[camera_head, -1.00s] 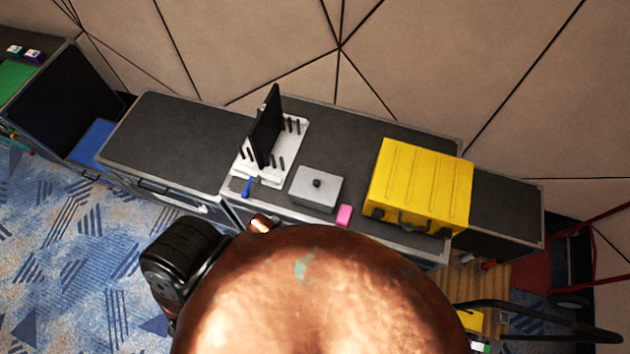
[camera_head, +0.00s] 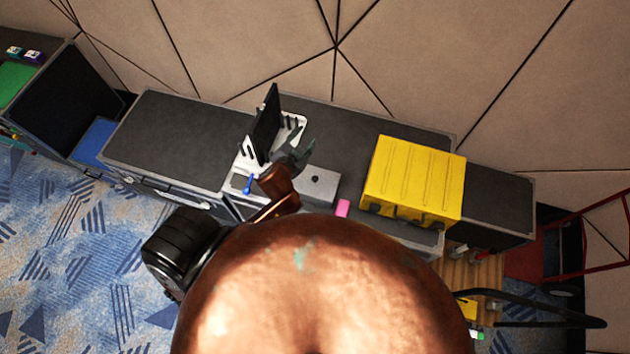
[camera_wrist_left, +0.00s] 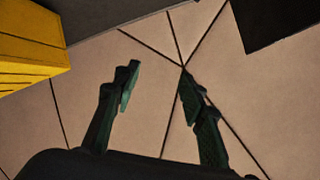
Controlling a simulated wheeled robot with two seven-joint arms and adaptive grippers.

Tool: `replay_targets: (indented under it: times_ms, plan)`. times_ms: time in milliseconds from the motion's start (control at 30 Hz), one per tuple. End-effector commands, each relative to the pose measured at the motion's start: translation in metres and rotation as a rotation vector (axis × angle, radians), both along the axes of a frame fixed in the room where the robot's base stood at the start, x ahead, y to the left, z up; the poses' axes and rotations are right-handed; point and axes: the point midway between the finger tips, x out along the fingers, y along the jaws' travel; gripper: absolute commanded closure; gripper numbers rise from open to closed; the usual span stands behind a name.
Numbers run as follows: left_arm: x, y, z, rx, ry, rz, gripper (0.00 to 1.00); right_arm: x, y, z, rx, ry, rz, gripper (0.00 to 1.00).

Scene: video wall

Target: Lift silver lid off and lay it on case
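The silver lid (camera_head: 318,178) is a flat grey box top with a small dark knob, seen in the head view on the dark case (camera_head: 350,145). Its left part is hidden behind my left arm. My left gripper (camera_head: 301,150) is just beyond the lid's upper left corner, apart from the knob, beside the white rack. In the left wrist view my left gripper (camera_wrist_left: 160,88) has its two fingers spread with nothing between them, pointing toward the wall. My right gripper is not in view.
A yellow case (camera_head: 415,180) stands right of the lid. A white rack (camera_head: 286,130) with a black panel (camera_head: 266,125) is at the left. A pink block (camera_head: 343,208) and a blue tool (camera_head: 248,184) lie near the front edge. The case top behind the lid is clear.

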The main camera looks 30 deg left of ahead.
Motion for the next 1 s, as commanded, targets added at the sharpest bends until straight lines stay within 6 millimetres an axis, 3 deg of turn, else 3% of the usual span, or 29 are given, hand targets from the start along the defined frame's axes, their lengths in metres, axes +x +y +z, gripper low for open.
replay_targets:
  times_ms: [33, 67, 133, 200, 267, 300, 367, 433, 500, 567, 600, 667, 733, 800, 900, 1000]
  plan:
    - [0.025, -0.018, 0.036, 0.054, -0.106, -0.076, 0.62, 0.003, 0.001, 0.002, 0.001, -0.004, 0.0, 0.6]
    - [0.037, -0.033, 0.058, 0.09, -0.173, -0.129, 0.62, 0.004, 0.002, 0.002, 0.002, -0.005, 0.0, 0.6]
    - [0.061, -0.079, 0.113, 0.179, -0.345, -0.287, 0.62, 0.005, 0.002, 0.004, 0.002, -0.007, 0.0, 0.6]
    - [0.068, -0.14, 0.16, 0.278, -0.506, -0.486, 0.62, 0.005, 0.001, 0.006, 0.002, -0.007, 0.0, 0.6]
    - [0.061, -0.195, 0.187, 0.366, -0.62, -0.676, 0.62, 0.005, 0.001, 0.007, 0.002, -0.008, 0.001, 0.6]
    - [0.05, -0.231, 0.195, 0.425, -0.679, -0.811, 0.62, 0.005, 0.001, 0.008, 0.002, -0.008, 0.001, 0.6]
    - [0.027, -0.279, 0.193, 0.519, -0.738, -1.022, 0.62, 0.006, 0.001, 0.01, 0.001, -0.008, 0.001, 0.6]
    - [-0.005, -0.321, 0.17, 0.638, -0.758, -1.277, 0.62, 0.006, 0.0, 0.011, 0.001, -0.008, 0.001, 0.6]
    - [-0.036, -0.341, 0.129, 0.767, -0.717, -1.529, 0.62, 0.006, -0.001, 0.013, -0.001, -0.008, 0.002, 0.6]
    - [-0.057, -0.338, 0.083, 0.886, -0.629, -1.736, 0.62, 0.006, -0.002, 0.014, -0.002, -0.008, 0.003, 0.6]
    - [-0.068, -0.325, 0.051, 0.966, -0.544, -1.861, 0.62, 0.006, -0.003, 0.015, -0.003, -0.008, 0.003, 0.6]
    - [-0.077, -0.292, 0.007, 1.086, -0.381, -2.022, 0.62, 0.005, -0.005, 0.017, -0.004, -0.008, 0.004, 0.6]
    - [-0.078, -0.24, -0.034, 1.213, -0.16, -2.156, 0.62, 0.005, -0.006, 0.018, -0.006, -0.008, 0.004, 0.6]
    - [-0.074, -0.184, -0.059, 1.318, 0.064, -2.234, 0.62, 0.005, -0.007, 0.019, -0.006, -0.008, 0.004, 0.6]
    - [-0.066, -0.12, -0.075, 1.417, 0.319, -2.272, 0.62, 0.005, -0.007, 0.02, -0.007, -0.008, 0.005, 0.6]
    - [-0.06, -0.081, -0.078, 1.47, 0.477, -2.274, 0.62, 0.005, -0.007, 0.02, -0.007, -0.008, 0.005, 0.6]
